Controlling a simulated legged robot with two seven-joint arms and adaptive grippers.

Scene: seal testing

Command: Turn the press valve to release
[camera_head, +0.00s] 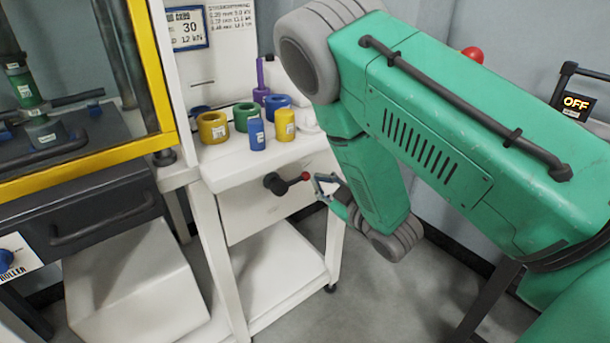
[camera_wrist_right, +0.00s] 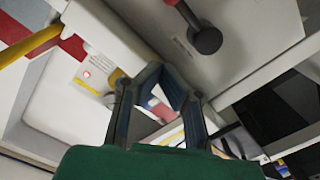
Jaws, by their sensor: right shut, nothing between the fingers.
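The press valve (camera_head: 275,184) is a dark round hub with a short lever ending in a red ball (camera_head: 305,176). It sits on the front of the white cart below its top. My right gripper (camera_head: 324,183) is just to the right of the red ball, its fingers shut and empty. In the right wrist view the valve hub (camera_wrist_right: 206,41) and its lever show at the top, up and to the right of my right fingertips (camera_wrist_right: 166,75). The fingers look apart from the lever; exact contact is hard to tell. My left gripper is not in view.
The white cart (camera_head: 255,167) carries yellow, green and blue rings and cylinders and a purple piece (camera_head: 262,80). A yellow-framed press (camera_head: 150,70) stands left, above a dark drawer (camera_head: 90,210). My green right arm covers the right side. An "OFF" display (camera_head: 576,103) is at far right.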

